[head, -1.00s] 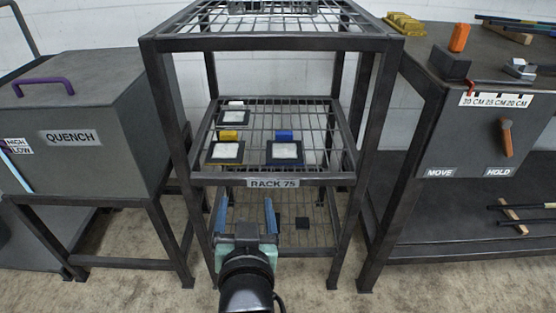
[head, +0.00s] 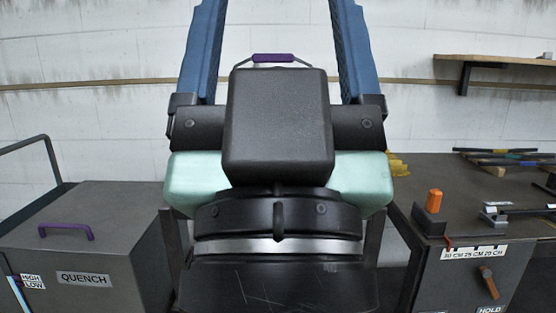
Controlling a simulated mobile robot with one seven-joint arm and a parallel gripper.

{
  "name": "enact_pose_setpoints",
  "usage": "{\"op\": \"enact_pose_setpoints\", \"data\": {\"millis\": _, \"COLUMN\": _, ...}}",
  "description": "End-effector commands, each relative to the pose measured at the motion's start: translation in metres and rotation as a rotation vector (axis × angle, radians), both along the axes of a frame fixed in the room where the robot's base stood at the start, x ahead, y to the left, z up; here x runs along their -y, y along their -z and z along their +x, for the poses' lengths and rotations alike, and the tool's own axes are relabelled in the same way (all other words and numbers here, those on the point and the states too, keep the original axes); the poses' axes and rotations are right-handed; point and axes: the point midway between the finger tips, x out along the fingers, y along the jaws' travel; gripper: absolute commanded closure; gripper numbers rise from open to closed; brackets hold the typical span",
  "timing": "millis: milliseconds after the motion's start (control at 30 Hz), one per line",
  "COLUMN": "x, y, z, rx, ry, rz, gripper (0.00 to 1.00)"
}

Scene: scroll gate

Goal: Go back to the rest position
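My gripper (head: 277,30) is large and close in front of the camera in the head view, pointing up. Its two blue fingers stand wide apart, and their tips are cut off by the top edge. Nothing is held between them. The pale green and black wrist of my arm fills the middle of the picture and hides most of the rack behind it.
A purple handle (head: 273,58) shows behind my gripper; its body is hidden. The grey QUENCH box (head: 100,250) stands left. A dark workbench (head: 420,185) stands right, with an orange-topped block (head: 433,203) and rods. A wall shelf (head: 490,60) is upper right.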

Motion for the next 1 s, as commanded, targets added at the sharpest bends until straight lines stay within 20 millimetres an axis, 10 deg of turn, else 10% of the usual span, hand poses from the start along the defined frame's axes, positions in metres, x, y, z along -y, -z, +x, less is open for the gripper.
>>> {"op": "enact_pose_setpoints", "data": {"millis": 33, "x": 0.0, "y": -0.034, "z": 0.0, "rx": -0.001, "ry": -0.001, "rz": 0.001, "gripper": 0.21}}
{"op": "enact_pose_setpoints", "data": {"millis": 600, "x": -0.001, "y": -0.213, "z": 0.001, "rx": -0.003, "ry": -0.002, "rz": 0.001, "gripper": 0.21}}
{"op": "enact_pose_setpoints", "data": {"millis": 1000, "x": -0.001, "y": -0.272, "z": 0.001, "rx": -0.004, "ry": -0.003, "rz": 0.0, "gripper": 0.21}}
